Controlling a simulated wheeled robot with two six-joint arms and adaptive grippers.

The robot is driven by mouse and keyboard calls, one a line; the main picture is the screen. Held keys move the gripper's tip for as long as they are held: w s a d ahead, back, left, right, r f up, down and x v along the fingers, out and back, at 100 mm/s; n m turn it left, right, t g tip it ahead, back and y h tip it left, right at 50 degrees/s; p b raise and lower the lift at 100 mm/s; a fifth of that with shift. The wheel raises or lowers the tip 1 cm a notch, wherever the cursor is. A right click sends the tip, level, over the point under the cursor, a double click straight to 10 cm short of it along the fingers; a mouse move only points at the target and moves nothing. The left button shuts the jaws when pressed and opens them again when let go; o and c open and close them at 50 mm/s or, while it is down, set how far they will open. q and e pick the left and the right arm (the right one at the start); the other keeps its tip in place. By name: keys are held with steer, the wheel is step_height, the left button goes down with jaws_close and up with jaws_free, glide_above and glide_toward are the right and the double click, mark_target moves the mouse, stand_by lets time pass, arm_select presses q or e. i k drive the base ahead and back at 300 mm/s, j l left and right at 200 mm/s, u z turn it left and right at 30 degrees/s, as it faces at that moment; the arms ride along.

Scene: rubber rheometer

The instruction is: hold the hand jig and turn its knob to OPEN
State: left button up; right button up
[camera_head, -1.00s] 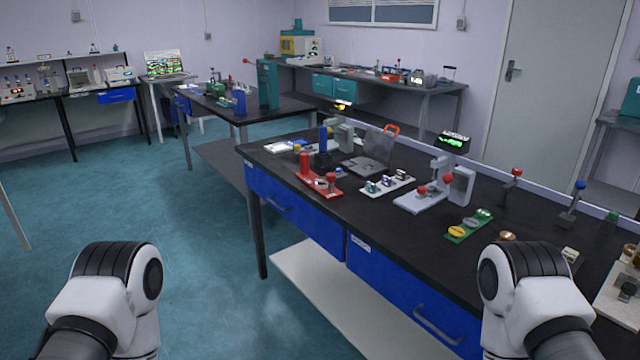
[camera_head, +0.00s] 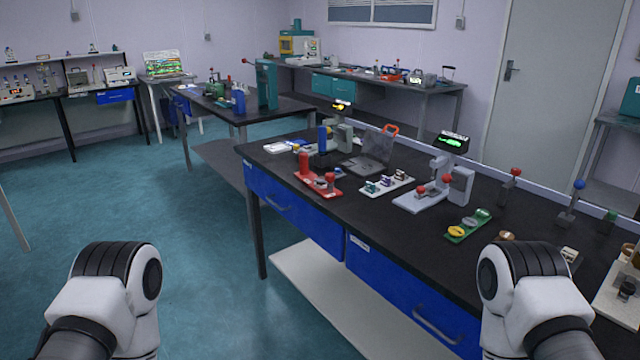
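No label names the hand jig, so I cannot tell for certain which item it is. A red fixture (camera_head: 305,166) with an upright red post and a red-topped part lies near the left front edge of the near bench. A grey stand (camera_head: 433,188) with red knobs and a green-lit display (camera_head: 453,142) stands further right. No OPEN marking is legible at this size. My two white and black arm parts show at the bottom left and bottom right, well apart from the bench items. Neither gripper shows in the picture.
The black-topped near bench (camera_head: 390,215) has blue drawers (camera_head: 300,212) in front. It also holds a white tray (camera_head: 398,186), a green tray (camera_head: 469,225) and knobbed posts at the right. Other benches stand behind. The teal floor (camera_head: 200,235) at left is clear.

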mark_target(330, 177)
steer(key=i+j+z, duration=0.35)
steer(key=j+z, duration=0.2)
steer(key=j, duration=0.2)
steer(key=i+j+z, duration=0.1)
steer(key=j+z, duration=0.15)
steer(key=j, duration=0.15)
steer(key=i+j+z, duration=0.1)
steer(key=j+z, duration=0.2)
steer(key=j, duration=0.15)
